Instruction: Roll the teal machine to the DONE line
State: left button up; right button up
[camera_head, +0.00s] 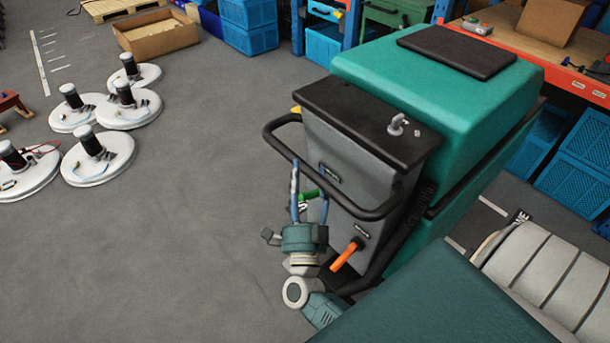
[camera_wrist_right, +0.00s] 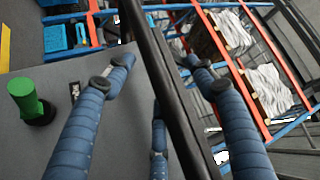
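The teal machine (camera_head: 440,85) stands right of centre in the head view, with a grey rear panel and a black loop push bar (camera_head: 342,197). My right gripper (camera_head: 310,185) is at the left part of this bar, fingers pointing up in the picture. In the right wrist view the black bar (camera_wrist_right: 165,70) runs between the spread blue fingers of the gripper (camera_wrist_right: 160,75), with visible gaps on both sides. A green knob (camera_wrist_right: 24,98) shows at left there. White floor marking with partly hidden lettering (camera_head: 519,216), possibly the DONE line, lies right of the machine. My left gripper is out of view.
Several white round discs with black motors (camera_head: 124,105) lie on the floor at left. A cardboard box (camera_head: 157,35) and blue crates (camera_head: 249,35) stand at the back. An orange-edged workbench (camera_head: 560,72) and more blue crates (camera_head: 580,165) are at right. The grey floor at left centre is clear.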

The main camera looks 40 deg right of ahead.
jog(key=shift+a+r, duration=0.15)
jog(key=shift+a, duration=0.1)
jog(key=shift+a, duration=0.1)
jog(key=shift+s+a, duration=0.1)
jog(key=v, duration=1.1)
jog(key=shift+s+f, duration=0.3)
jog(key=shift+f, duration=0.1)
jog(key=shift+d, duration=0.25)
